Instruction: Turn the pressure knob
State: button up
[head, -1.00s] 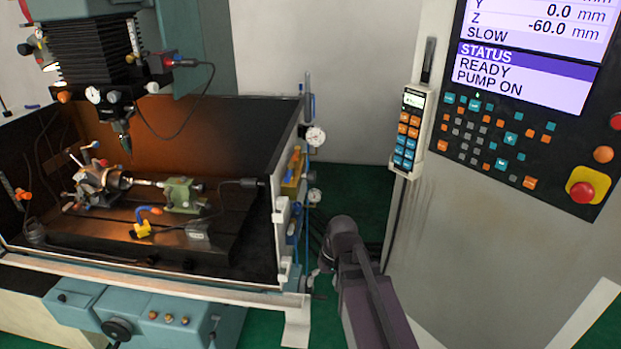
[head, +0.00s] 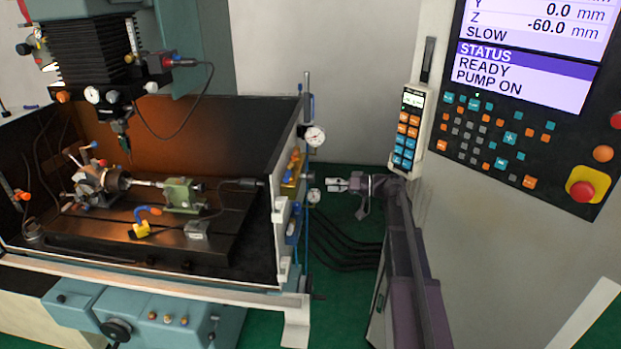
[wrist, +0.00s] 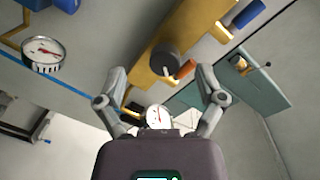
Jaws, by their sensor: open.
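A dark round knob (wrist: 164,55) sits on a yellow bar (wrist: 178,42) in the wrist view; it appears to be the pressure knob, though no label shows. An orange lever (wrist: 183,70) is beside it. My gripper (wrist: 160,75) is open and empty, its two fingers apart on either side of the picture's middle, with the knob showing between and beyond the tips. In the head view my gripper (head: 337,185) points left towards the yellow fitting (head: 293,168) on the machine's right side panel, apart from it. The knob cannot be made out clearly there.
One pressure gauge (head: 316,136) stands above and another gauge (head: 314,196) lies close to my gripper tips.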

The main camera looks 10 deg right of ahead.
aim_at(311, 177)
jog(key=shift+w+d+r+t+y, duration=0.3)
jog(key=shift+w+d+r+y, duration=0.15)
jog(key=shift+d+r, duration=0.35)
jog(key=shift+w+a+f, duration=0.1)
jog(key=shift+a, duration=0.05)
jog(key=shift+x, duration=3.65)
jog(key=c, duration=1.2)
